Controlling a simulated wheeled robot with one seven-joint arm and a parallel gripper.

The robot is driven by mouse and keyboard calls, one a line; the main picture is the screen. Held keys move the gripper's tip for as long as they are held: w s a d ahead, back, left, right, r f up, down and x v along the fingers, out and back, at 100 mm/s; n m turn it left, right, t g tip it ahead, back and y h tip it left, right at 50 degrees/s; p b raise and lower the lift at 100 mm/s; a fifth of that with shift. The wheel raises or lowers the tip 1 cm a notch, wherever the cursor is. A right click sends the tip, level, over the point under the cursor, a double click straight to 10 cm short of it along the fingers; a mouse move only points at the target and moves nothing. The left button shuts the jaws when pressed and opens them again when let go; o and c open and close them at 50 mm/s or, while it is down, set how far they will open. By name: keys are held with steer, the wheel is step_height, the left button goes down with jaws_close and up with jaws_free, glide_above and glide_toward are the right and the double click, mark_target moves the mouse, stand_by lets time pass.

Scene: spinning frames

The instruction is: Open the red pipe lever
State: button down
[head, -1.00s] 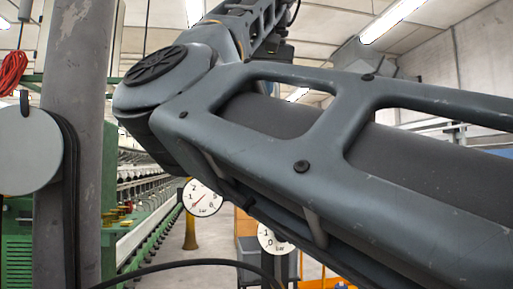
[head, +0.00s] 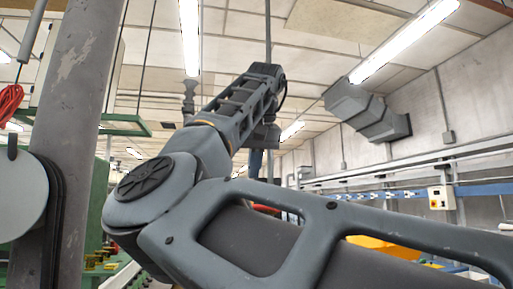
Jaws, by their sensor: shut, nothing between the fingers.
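My arm rises from the lower right to an elbow at the left, then up to the wrist at the upper middle. My gripper (head: 262,137) hangs below the wrist, small and dark, pointing down. It is shut, and I see nothing held in it; its fingertips are hard to make out. A small red patch (head: 266,208) shows just above my arm link, below the gripper. It is mostly hidden, and I cannot tell whether it is the red pipe lever. No lever shows clearly.
A thick grey column (head: 68,130) stands at the left, with a round grey disc (head: 20,197) and a red cable coil (head: 9,102). Green machinery is behind it. A blue rail (head: 480,189) runs along the right wall. A grey duct (head: 368,112) hangs above.

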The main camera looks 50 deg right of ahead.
steer(key=shift+w+d+f+p, duration=0.1)
steer(key=shift+f+p, duration=0.1)
steer(key=shift+f, duration=1.25)
steer(key=shift+w+d+f+p, duration=0.1)
steer(key=shift+f+p, duration=0.1)
steer(key=shift+f, duration=1.25)
steer(key=shift+s, duration=0.1)
